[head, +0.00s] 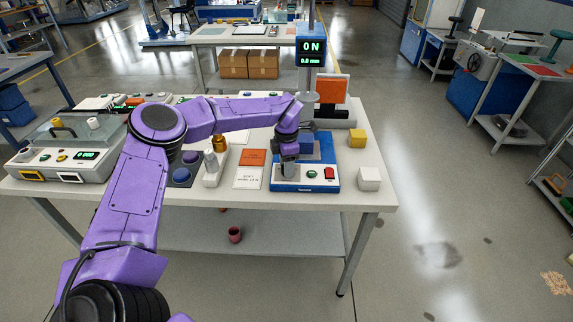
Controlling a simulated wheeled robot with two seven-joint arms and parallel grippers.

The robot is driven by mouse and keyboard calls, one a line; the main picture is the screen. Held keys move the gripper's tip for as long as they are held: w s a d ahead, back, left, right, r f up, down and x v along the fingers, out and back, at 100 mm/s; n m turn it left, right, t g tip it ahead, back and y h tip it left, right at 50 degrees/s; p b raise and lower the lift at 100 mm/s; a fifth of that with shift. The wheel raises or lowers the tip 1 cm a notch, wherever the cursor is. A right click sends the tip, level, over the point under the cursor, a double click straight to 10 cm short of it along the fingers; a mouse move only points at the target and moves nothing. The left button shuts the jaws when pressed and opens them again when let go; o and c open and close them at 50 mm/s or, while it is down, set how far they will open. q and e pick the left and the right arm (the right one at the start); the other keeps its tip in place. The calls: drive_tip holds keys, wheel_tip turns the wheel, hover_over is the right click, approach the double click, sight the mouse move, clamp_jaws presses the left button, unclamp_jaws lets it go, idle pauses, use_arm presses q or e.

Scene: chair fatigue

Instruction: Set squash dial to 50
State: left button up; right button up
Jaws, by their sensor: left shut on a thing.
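A blue-and-white machine (318,187) stands near the front right of the table. Its front panel has a green button (312,174) and a red switch (329,173). My left gripper (289,169) points down onto the left part of this panel. It is shut on what appears to be the squash dial, which the fingers hide, so its setting cannot be read. A display (311,52) on a post above the machine reads "ON" and "0.0 mm". My right gripper is not in view.
Another console (60,160) stands at the table's left end.

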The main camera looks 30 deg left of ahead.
use_arm(q)
drive_tip(key=shift+s+d+f, duration=0.1)
drive_tip(key=shift+s+f, duration=0.05)
drive_tip(key=shift+f, duration=0.15)
drive_tip(key=o, duration=1.1)
drive_tip(key=shift+c, duration=0.2)
drive_tip(key=shift+r, duration=0.1)
drive_tip(key=shift+w, duration=0.2)
drive_tip(key=shift+r, duration=0.35)
wheel_tip(320, 180, up, 10)
drive_tip(key=b, duration=0.2)
drive_tip(key=shift+f, duration=0.15)
